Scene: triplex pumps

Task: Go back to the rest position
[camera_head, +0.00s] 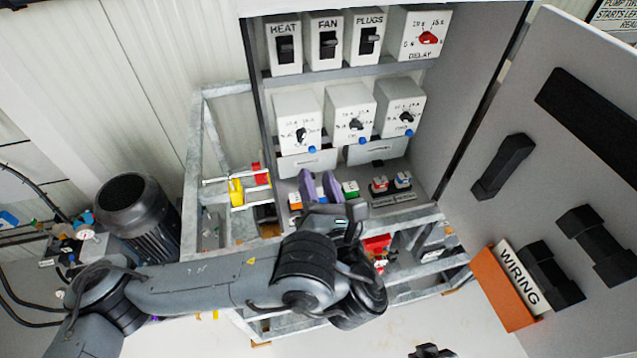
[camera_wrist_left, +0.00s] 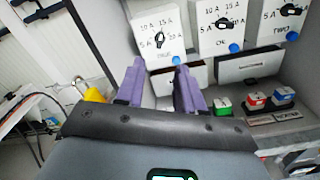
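My left arm comes in from the left in the head view and reaches across to the open cabinet. My left gripper (camera_head: 320,187) has two purple fingers spread apart, with nothing visible between them. They point up into the cabinet, in front of its lower shelf. In the left wrist view the fingers of my left gripper (camera_wrist_left: 160,85) also stand apart, below the dials and near a white drawer-like box. The wrist partly hides the shelf behind it. No right gripper can be made out.
HEAT (camera_head: 285,45), FAN and PLUGS switches and a red DELAY dial (camera_head: 428,38) sit above three lower dials. Small coloured switches (camera_head: 391,183) line the shelf beside my fingers. The cabinet door (camera_head: 540,130) stands open at right. A dark motor (camera_head: 138,215) stands at left.

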